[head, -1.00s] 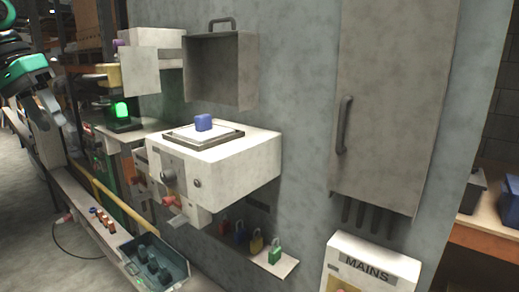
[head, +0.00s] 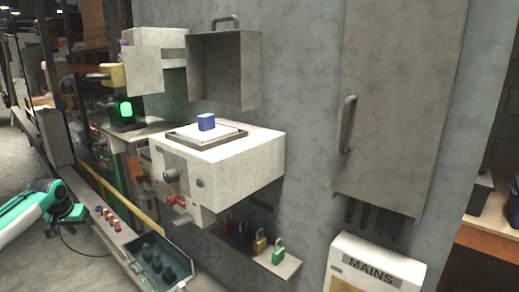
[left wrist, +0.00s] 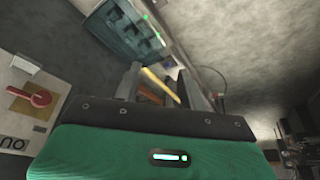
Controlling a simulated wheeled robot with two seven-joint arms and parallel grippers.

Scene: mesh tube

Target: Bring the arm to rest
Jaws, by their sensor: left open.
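My left arm, white and green, comes in low at the left of the head view. Its gripper (head: 68,213) is over the floor, left of the long rail and apart from everything there. In the left wrist view the two grey fingers (left wrist: 160,90) stand apart with nothing held between them. A yellow bar shows behind them. The fingertips are hard to make out in the head view. My right gripper is in neither view.
A rail (head: 88,200) with small coloured pieces and an open teal case (head: 172,262) lie right of the arm. A white machine box (head: 235,160) carries a blue block (head: 206,122). Several padlocks (head: 261,245) stand on a low shelf. A MAINS box (head: 375,265) is at the lower right.

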